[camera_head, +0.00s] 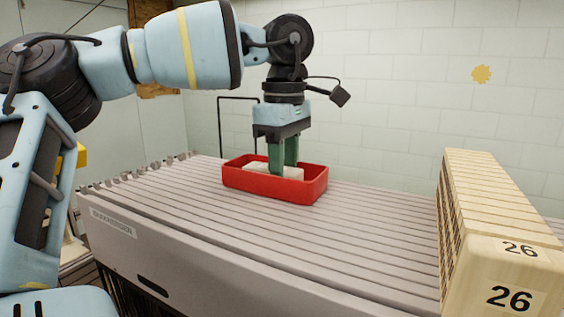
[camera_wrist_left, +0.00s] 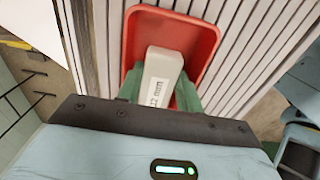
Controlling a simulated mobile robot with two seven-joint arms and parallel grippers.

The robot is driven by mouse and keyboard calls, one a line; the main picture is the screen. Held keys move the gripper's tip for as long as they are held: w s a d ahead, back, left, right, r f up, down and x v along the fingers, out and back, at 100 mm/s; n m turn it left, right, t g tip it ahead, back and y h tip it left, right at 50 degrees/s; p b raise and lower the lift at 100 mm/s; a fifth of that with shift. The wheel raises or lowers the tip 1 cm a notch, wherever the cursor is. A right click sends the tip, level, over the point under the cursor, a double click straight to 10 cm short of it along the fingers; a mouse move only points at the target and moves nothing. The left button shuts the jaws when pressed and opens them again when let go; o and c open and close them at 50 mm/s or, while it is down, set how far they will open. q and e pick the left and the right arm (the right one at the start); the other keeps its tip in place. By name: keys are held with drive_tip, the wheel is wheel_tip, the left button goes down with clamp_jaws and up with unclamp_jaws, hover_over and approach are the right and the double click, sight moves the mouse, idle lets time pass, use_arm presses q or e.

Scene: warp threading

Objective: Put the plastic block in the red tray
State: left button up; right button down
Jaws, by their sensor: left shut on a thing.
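The red tray (camera_head: 304,191) stands on the grey slatted table top, near its middle in the head view. It also shows in the left wrist view (camera_wrist_left: 207,42). My left gripper (camera_head: 283,172) points straight down with its green fingers inside the tray. It is shut on the plastic block (camera_head: 258,171), a pale block that lies lengthwise between the fingers. In the left wrist view the block (camera_wrist_left: 162,70) is over the tray's inside, with dark lettering on its top. Whether it touches the tray floor is hidden. My right gripper is not in view.
The slatted table top (camera_head: 370,235) is clear around the tray. A tall pale wooden rack marked 26 (camera_head: 500,235) stands at the right. A thin dark frame (camera_head: 220,125) rises behind the tray, and a pale block wall lies beyond.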

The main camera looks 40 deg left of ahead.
sight(285, 170)
use_arm(q)
drive_tip(key=shift+d+f, duration=0.1)
drive_tip(key=o, duration=0.7)
drive_tip(key=shift+f, duration=0.1)
drive_tip(key=shift+o, duration=0.2)
wheel_tip(285, 170, up, 12)
drive_tip(key=shift+r, duration=0.2)
idle(0.5)
